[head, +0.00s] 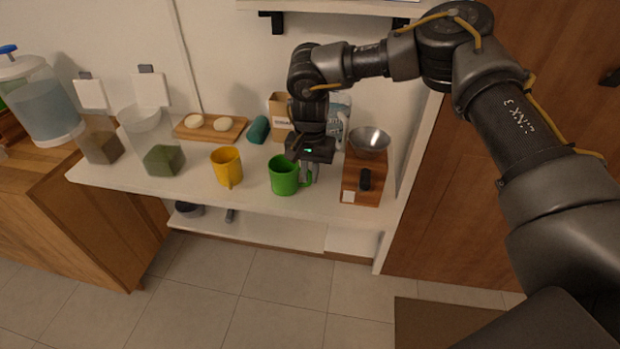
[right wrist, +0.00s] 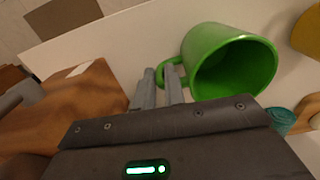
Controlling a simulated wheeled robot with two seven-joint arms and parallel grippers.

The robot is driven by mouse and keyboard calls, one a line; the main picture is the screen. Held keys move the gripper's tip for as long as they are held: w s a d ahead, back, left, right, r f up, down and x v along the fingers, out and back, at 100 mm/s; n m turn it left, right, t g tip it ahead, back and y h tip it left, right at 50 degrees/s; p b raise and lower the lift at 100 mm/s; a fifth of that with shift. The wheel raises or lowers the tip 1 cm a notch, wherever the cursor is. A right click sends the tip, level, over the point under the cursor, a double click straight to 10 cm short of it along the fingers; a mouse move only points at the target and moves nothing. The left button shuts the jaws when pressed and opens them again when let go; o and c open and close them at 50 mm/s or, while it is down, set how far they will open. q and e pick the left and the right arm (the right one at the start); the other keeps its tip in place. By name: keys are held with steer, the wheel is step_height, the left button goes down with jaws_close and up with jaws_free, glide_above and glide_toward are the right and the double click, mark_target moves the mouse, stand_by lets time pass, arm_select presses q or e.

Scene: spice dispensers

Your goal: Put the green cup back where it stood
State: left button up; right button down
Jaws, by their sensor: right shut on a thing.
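The green cup (head: 284,176) is upright at the front of the white counter, between the yellow cup and the wooden grinder. My right gripper (head: 310,173) reaches down from above at the cup's right side and is shut on its handle. In the right wrist view the green cup (right wrist: 226,62) shows its open mouth, and the fingers (right wrist: 164,84) close around the handle. The cup looks to be on or very near the counter; I cannot tell if its base touches. My left gripper is not in view.
A wooden grinder (head: 348,190) with a metal bowl (head: 369,140) stands close right of the gripper. A yellow cup (head: 227,167) stands to the left. Behind are a teal roll (head: 258,129), a cardboard package (head: 279,108) and a wooden board (head: 222,133). Spice dispensers (head: 164,158) stand at the left.

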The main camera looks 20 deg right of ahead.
steer(key=shift+r, duration=0.1)
steer(key=c, duration=1.5)
jaws_free()
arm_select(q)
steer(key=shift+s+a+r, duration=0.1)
arm_select(e)
steer(key=shift+r, duration=0.35)
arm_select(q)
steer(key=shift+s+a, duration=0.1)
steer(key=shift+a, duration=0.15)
arm_select(e)
step_height(320, 180, up, 11)
steer(key=shift+r, duration=0.2)
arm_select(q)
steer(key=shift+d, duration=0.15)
